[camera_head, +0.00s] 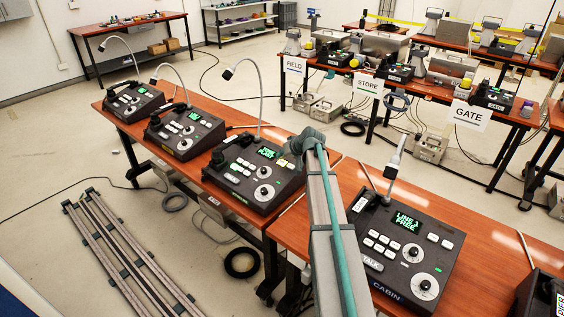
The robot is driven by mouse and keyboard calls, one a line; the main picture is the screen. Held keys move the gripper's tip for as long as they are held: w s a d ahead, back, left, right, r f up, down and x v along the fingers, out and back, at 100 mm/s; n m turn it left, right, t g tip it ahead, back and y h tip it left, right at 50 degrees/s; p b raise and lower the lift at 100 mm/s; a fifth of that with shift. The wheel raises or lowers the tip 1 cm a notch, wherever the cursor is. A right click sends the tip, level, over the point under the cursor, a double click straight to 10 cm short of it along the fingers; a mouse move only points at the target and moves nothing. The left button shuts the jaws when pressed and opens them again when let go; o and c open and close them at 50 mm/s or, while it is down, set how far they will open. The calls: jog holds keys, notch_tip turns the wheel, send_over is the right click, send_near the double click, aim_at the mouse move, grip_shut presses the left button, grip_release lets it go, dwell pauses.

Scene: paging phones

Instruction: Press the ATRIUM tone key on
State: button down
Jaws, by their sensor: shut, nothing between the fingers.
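No label reading ATRIUM can be made out. The nearest console (370,262) is dark, labelled CABIN and TALK, with white keys (380,243), two round dials and a green screen (408,222) reading LINE 1 FREE. Another dark console (234,183) on the left table has a lit green screen (268,152), white keys and dials; its front label is too small to read. My arm rises between these two consoles. My gripper (287,163) appears at its far end, small and partly hidden by the wrist, shut and empty, by the right side of the left-table console. Contact cannot be told.
Two more consoles (182,145) (134,112) stand farther along the left table. Gooseneck microphones (257,95) rise behind the consoles. A back table carries FIELD, STORE and GATE signs (468,115). A console marked PIER (540,293) is cut off at lower right. Rails lie on the floor.

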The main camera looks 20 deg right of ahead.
jog(key=r, duration=0.1)
jog(key=r+p, duration=0.1)
jog(key=r, duration=0.1)
jog(key=a+r, duration=0.1)
jog(key=r, duration=0.1)
jog(key=shift+s+a, duration=0.1)
jog(key=shift+s, duration=0.2)
